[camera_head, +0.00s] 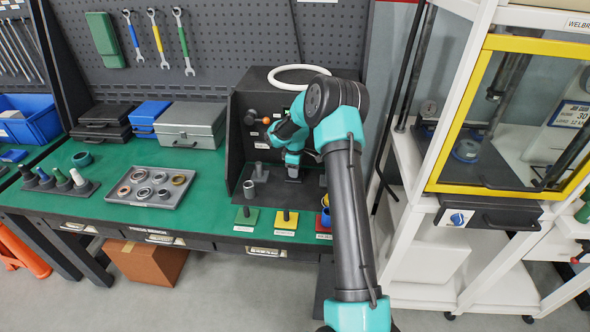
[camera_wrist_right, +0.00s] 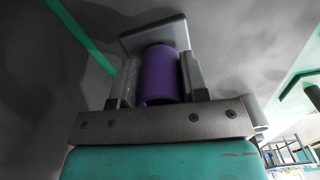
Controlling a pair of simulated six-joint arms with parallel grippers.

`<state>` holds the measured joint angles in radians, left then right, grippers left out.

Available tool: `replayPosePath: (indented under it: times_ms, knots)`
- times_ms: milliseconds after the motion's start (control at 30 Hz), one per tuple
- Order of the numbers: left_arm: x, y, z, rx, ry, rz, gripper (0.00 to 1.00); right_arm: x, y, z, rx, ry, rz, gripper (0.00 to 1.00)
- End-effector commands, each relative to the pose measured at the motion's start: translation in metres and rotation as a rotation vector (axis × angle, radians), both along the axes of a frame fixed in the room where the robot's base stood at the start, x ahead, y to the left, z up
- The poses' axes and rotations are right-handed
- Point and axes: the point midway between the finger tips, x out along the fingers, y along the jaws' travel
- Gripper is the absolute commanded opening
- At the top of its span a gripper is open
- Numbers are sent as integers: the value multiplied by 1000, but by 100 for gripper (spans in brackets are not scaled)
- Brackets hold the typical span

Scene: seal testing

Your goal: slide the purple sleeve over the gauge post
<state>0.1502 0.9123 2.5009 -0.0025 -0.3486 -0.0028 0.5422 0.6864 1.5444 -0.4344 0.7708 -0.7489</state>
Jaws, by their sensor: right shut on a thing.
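My right gripper (camera_head: 292,172) reaches down inside the black open-fronted box. In the right wrist view its two fingers (camera_wrist_right: 155,85) are shut on the purple sleeve (camera_wrist_right: 159,74), one on each side. The sleeve's far end is at or close to a grey square plate (camera_wrist_right: 152,35). Whether the sleeve touches the plate or surrounds a post is hidden. In the head view the sleeve is not clearly visible. A grey post (camera_head: 259,170) stands in the box left of the gripper; I cannot tell if it is the gauge post. My left gripper is not in view.
A short grey cylinder (camera_head: 249,189) stands near the box's front left. Green (camera_head: 246,218), yellow (camera_head: 285,220) and red plates with pegs line the table front. A grey tray of rings (camera_head: 120,198) lies left. The box walls (camera_head: 235,150) enclose the gripper.

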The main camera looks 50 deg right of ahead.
Motion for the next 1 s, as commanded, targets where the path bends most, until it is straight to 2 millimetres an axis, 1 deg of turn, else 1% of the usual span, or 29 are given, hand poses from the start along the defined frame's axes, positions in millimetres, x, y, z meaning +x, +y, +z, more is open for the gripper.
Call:
replayPosePath:
  times_ms: [667,700,1000]
  knots:
    - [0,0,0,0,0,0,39,0,0,-4,-1,0,0,11]
    - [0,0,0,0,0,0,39,0,0,-5,-1,0,0,42]
    - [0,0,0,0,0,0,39,0,0,-5,0,0,0,70]
